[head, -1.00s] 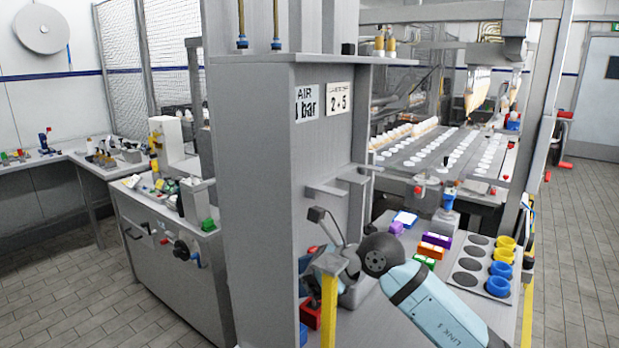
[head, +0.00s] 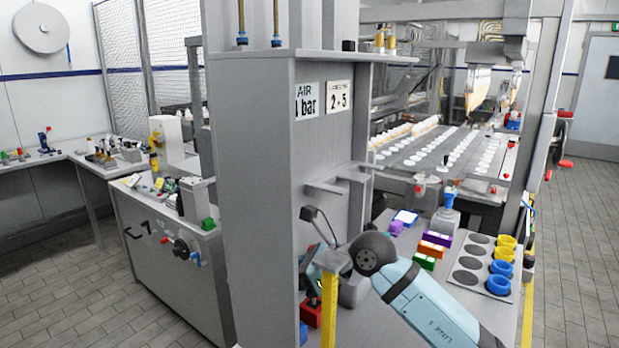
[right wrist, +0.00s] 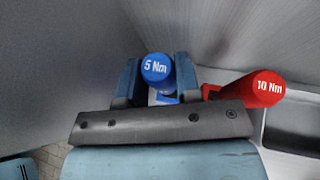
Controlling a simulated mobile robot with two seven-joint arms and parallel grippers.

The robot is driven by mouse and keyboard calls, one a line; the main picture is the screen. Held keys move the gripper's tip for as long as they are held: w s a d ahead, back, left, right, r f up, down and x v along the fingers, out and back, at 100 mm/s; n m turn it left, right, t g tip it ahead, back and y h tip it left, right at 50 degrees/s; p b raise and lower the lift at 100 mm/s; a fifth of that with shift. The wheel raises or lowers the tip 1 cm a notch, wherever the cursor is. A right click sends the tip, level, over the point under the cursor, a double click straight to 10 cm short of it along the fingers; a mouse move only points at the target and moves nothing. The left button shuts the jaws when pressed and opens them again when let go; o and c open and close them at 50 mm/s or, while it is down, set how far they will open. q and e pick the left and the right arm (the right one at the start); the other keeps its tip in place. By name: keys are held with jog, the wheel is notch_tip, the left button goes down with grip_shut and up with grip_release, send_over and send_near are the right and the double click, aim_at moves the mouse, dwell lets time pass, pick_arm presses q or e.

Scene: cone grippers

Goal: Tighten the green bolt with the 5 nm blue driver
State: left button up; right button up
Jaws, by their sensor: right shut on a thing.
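The blue driver (right wrist: 156,68), marked 5 Nm, stands between the two blue fingers of my right gripper (right wrist: 156,82) in the right wrist view. The fingers are shut on it. A red driver (right wrist: 258,90), marked 10 Nm, is just to the right of the right finger. In the head view my right arm (head: 425,300) reaches in from the lower right, and its gripper is mostly hidden by the grey panel and a yellow post. I cannot make out a green bolt for certain. My left gripper is not in view.
A tall grey panel (head: 270,180) stands close beside my right arm. A yellow post (head: 328,310) and a red block (head: 311,313) are near the arm. Coloured blocks (head: 435,238) and a rack of cups (head: 468,263) occupy the right bench. A grey workbench (head: 175,265) stands left of the panel.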

jog(key=shift+r+p, duration=0.95)
jog(key=shift+r, duration=0.95)
jog(key=shift+r+p, duration=0.5)
jog(key=shift+r, duration=0.5)
jog(key=shift+d, duration=0.1)
